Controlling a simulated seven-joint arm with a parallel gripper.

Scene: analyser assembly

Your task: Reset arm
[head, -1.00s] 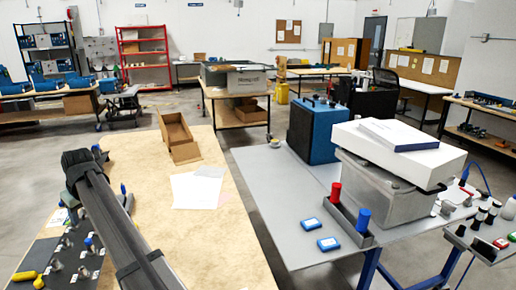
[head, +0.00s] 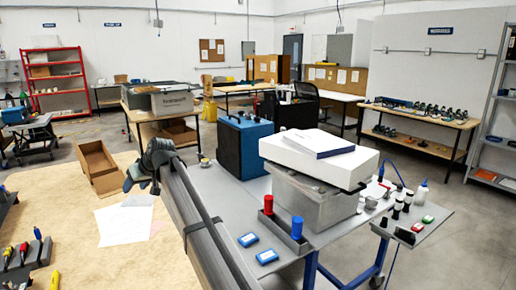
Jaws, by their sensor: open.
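My arm (head: 205,225) runs from the bottom of the head view up and away to the left. The fingertips are small and partly blurred against the table edge.
The wooden table (head: 75,185) on the left bears an open cardboard box (head: 98,160), papers (head: 125,222) and some tools. The grey table (head: 215,180) on the right bears a blue box (head: 244,140), a grey bin (head: 312,200) and small bottles.

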